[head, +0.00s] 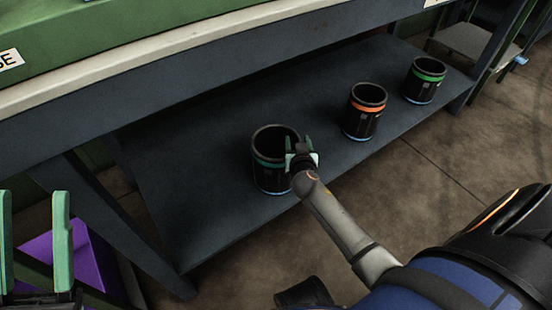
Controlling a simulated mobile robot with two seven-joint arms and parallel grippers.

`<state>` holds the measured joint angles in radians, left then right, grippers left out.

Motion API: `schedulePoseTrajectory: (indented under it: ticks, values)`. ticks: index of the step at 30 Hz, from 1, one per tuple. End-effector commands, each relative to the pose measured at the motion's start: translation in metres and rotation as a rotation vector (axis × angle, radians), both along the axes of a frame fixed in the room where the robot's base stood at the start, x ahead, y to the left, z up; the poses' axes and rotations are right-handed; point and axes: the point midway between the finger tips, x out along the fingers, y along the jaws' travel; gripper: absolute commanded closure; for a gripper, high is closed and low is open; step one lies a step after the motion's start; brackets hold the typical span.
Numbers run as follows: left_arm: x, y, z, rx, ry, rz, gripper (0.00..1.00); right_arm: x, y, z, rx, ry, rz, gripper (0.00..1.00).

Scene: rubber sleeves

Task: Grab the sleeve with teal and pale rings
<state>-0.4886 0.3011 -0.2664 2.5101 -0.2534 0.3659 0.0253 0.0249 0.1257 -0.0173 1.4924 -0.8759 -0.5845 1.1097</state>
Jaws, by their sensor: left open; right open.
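The black sleeve with a teal ring (267,172) stands upright on the dark lower shelf, with a thin pale ring near its base. Its open mouth faces up. My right gripper (299,143) is open at the sleeve's right rim, with its green fingers on either side of the right wall as seen from here. Whether a finger touches the wall I cannot tell. My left gripper (34,230) is open and empty at the lower left, far from the sleeve.
A sleeve with an orange ring (364,118) and one with a green ring (423,81) stand further right on the lower shelf (215,225). The upper bench edge (190,40) overhangs behind. A purple object (90,262) is at lower left.

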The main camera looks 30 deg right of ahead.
Motion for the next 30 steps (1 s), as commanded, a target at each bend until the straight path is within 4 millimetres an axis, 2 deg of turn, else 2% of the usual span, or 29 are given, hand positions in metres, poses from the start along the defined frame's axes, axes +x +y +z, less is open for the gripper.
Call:
schedulePoseTrajectory:
  ticks: [4, 19, 30]
  values:
    - [0.0001, 0.0001, -0.0003, 0.001, 0.002, 0.001, 0.5, -0.0001, 0.0001, -0.0001, 0.0, 0.0, 0.0, 0.44]
    - [0.0002, 0.0003, -0.0008, 0.004, 0.002, 0.001, 0.5, -0.0006, -0.001, -0.0009, -0.001, 0.003, -0.002, 1.0]
    - [0.0002, 0.0005, -0.0009, 0.004, 0.001, 0.002, 0.5, -0.0013, -0.0019, -0.0021, -0.002, 0.006, -0.004, 1.0]
